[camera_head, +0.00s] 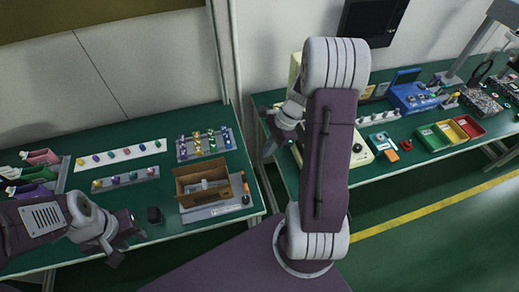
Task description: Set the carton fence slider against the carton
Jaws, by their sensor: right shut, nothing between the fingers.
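An open brown carton (187,196) stands on a grey plate (222,211) at the right end of the left green table, with pale items inside. A small upright piece at the plate's right side (246,197) may be the fence slider; it is too small to be sure. My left gripper (129,243) is left of the carton, near the table's front edge, its fingers apart and nothing seen between them. My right gripper (268,147) is shut and empty, right of the carton near the gap between the tables, partly hidden by my arm.
Strips of coloured knobs (120,155) and a rack (206,144) lie behind. The right table (413,152) holds coloured bins (447,133) and a blue box (412,97).

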